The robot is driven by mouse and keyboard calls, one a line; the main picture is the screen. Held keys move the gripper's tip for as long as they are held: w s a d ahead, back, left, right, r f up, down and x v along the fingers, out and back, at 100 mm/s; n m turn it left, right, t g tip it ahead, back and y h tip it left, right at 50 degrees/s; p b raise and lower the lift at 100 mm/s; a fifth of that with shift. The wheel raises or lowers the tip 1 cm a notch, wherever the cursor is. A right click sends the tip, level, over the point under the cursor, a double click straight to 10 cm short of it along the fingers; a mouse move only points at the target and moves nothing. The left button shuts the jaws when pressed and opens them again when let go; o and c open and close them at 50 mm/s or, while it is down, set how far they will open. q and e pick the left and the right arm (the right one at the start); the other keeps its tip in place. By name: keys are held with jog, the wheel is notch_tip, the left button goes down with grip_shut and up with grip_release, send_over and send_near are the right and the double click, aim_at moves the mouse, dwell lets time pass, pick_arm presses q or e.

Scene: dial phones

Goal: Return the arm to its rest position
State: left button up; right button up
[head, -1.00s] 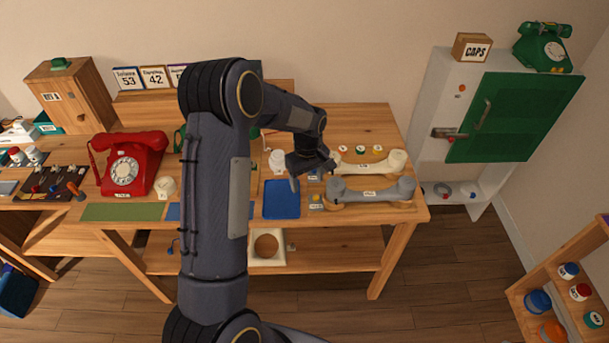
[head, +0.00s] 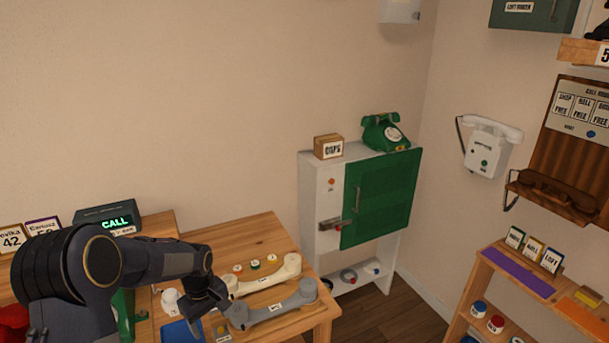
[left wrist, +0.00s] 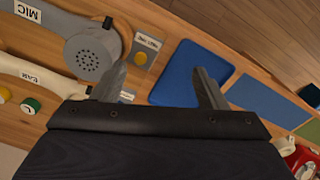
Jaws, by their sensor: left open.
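My left arm (head: 75,268) reaches in from the lower left of the head view, out over the wooden bench (head: 255,240). My left gripper (head: 208,306) is above the bench, beside the grey handset (head: 272,305) and the blue mat (head: 180,331). In the left wrist view its two fingers (left wrist: 158,88) stand wide apart with nothing between them but the blue mat below. The grey handset's round end, next to the MIC label, shows at the upper left (left wrist: 92,52). My right gripper is not in view.
A cream handset (head: 265,275) lies behind the grey one. Right of the bench stands a white cabinet (head: 320,200) with a green door (head: 380,198), a CAPS box (head: 328,147) and a green phone (head: 384,133) on top. A shelf (head: 530,290) stands at the right; floor shows between.

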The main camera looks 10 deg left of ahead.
pick_arm(q)
jog(key=s+d+r+m+t+h, duration=0.1)
jog(key=s+r+m, duration=0.1)
jog(key=s+r, duration=0.65)
jog(key=s+d+r+m+t+h, duration=0.1)
jog(key=s+d+r+m+t, duration=0.1)
jog(key=s, duration=0.7)
jog(key=s+d+r+m+t+h, duration=0.1)
jog(key=s+d+r+m+t, duration=0.1)
jog(key=s+d+r+m, duration=0.3)
jog(key=s+r, duration=0.1)
jog(key=s, duration=0.3)
jog(key=shift+s+d+r+h, duration=0.25)
jog(key=shift+s+h, duration=0.05)
jog(key=shift+s, duration=0.1)
